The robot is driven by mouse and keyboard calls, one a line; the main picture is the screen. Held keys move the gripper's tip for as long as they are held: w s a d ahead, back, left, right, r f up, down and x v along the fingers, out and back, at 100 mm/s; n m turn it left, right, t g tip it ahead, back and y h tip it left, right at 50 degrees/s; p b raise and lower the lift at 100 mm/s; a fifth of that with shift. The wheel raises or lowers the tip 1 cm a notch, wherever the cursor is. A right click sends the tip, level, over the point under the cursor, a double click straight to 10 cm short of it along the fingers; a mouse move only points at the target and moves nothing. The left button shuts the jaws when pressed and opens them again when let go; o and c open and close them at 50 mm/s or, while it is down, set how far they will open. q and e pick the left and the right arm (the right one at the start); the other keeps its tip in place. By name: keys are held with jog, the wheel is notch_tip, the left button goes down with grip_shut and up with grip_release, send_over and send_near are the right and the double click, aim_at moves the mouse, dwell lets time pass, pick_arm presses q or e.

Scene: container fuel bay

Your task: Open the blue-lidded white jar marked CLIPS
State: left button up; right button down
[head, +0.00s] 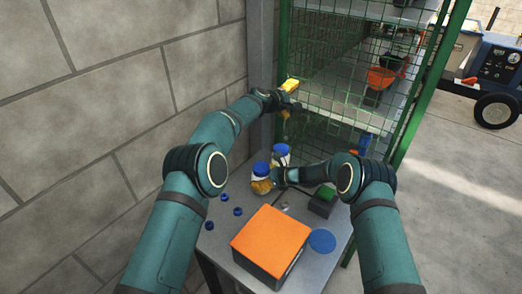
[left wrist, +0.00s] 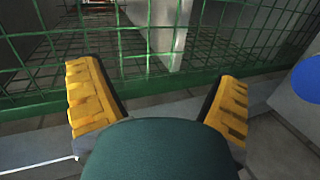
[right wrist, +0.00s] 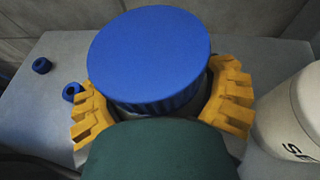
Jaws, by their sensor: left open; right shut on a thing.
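Two blue-lidded jars stand close together at the table's back. My right gripper (right wrist: 160,105) is shut around the nearer jar, just below its wide blue lid (right wrist: 150,55); this lid also shows in the head view (head: 261,169). The lid is on, and the gripper and my wrist hide most of that jar's body. The farther jar (head: 281,155) is white, and it shows at the right edge of the right wrist view (right wrist: 292,115) with dark letters cut off there. I cannot read CLIPS on either. My left gripper (head: 291,95) is open and empty, raised near the green mesh.
An orange-topped box (head: 271,241) and a flat blue disc (head: 321,240) lie at the table's front. Several small blue caps (head: 237,211) lie at the left. A dark block with a green top (head: 324,195) stands right. A block wall and green mesh cage (head: 335,70) bound the table.

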pick_arm(q)
jog(key=w+a+r+n+t+y, duration=0.2)
jog(key=w+a+n+t+y, duration=0.2)
jog(key=a+n+y, duration=0.3)
jog(key=m+g+y, duration=0.1)
jog(key=g+y, duration=0.1)
jog(key=g, duration=1.3)
send_over(261, 167)
jog(key=f, duration=1.3)
jog(key=shift+w+a, duration=0.1)
jog(key=shift+w, duration=0.15)
jog(key=shift+s+f, duration=0.15)
jog(key=shift+f, duration=3.9)
